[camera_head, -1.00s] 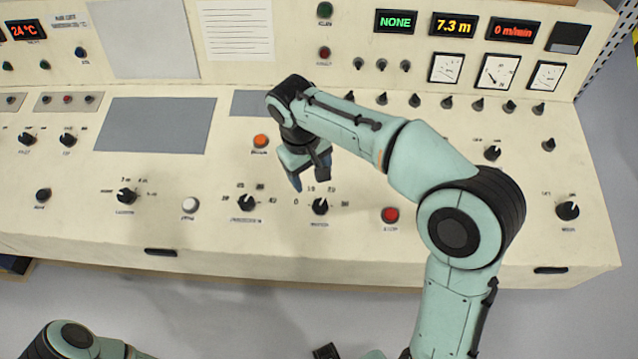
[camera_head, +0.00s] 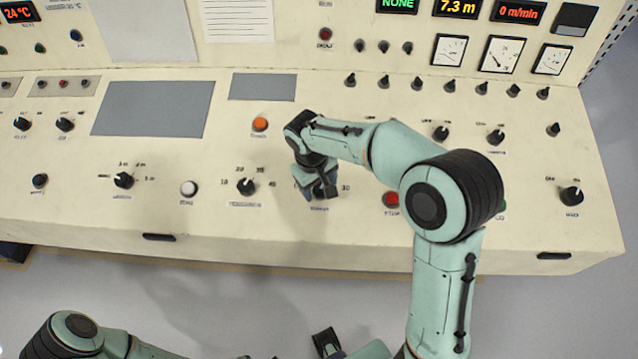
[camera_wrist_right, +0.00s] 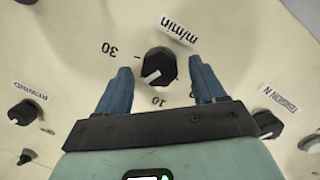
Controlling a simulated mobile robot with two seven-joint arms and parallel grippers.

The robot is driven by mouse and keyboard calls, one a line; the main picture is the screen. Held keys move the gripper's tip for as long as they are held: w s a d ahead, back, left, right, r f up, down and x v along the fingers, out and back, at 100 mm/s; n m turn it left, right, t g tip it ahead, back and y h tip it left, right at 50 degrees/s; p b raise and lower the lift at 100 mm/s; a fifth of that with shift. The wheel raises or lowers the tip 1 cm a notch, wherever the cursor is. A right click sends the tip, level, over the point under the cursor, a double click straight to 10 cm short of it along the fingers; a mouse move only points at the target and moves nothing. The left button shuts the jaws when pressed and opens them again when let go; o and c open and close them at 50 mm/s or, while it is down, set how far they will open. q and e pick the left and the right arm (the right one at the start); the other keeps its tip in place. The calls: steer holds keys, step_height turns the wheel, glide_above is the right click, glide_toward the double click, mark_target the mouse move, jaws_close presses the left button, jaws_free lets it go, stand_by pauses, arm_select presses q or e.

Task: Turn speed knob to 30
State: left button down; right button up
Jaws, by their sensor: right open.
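The speed knob (camera_wrist_right: 158,65) is black with a white pointer line and the label "m/min". In the right wrist view it sits between the two blue fingers of my right gripper (camera_wrist_right: 160,78), with a gap on each side. The pointer line slants toward the lower left. The marks 30 and 10 show; the mark between them is hidden behind a finger. My right gripper is open.
The speed display (camera_head: 519,12) reads 0 m/min. Left of my right gripper is another knob (camera_head: 246,186); right of it is a red button (camera_head: 391,199). An orange button (camera_head: 260,124) lies behind to the left. The panel's front strip is clear.

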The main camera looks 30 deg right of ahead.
steer(key=c, duration=1.1)
steer(key=shift+o, duration=0.2)
steer(key=m, duration=0.4)
steer(key=shift+d+m+y, duration=0.2)
steer(key=shift+m+y, duration=0.2)
steer(key=m+b, duration=0.1)
steer(key=m, duration=0.3)
steer(key=shift+d+m+t+y, duration=0.1)
steer(key=shift+m+t+y, duration=0.2)
steer(key=shift+m+y, duration=0.1)
steer(key=shift+r, duration=0.1)
steer(key=o, duration=1.1)
steer(key=shift+s, duration=0.1)
steer(key=shift+c, duration=0.2)
